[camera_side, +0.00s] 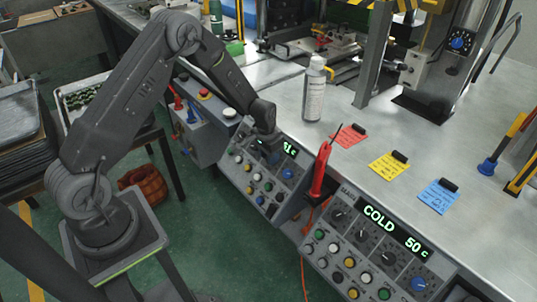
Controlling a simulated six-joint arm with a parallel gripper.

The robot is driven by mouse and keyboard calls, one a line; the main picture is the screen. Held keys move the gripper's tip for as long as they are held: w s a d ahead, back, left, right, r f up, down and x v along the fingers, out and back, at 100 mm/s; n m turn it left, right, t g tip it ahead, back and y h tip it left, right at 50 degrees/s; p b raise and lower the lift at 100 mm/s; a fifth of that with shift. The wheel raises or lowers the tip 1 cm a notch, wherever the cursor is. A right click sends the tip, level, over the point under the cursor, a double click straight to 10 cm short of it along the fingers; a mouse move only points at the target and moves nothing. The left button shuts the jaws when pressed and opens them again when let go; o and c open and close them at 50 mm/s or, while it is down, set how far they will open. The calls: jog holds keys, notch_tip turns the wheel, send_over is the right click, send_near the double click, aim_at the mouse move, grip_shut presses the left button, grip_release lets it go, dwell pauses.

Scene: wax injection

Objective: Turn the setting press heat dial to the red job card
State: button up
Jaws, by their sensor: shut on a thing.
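The red job card (348,137) lies on the bench top with a black clip on it; its print is too small to read. My gripper (268,142) reaches down to the top of the left control panel (248,178). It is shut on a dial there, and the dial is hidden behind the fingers. The left panel's green display (289,148) is partly covered; the part in view seems to read "91 c". The right control panel (350,232) has a display (395,230) reading "COLD 50 c". I cannot tell which panel is the setting press's.
A yellow card (388,166) and a blue card (438,195) lie right of the red one. A red-handled tool (320,172) stands between the panels. Press frames rise behind.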

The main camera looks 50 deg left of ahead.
jog(key=shift+d+m+y, duration=0.1)
jog(key=shift+m+y, duration=0.4)
dwell(0.3)
jog(key=o, duration=0.9)
jog(key=shift+o, duration=0.2)
notch_tip(320, 180, up, 14)
jog(key=s+d, duration=0.1)
jog(key=shift+s+d+f, duration=0.2)
jog(key=shift+s+d, duration=0.05)
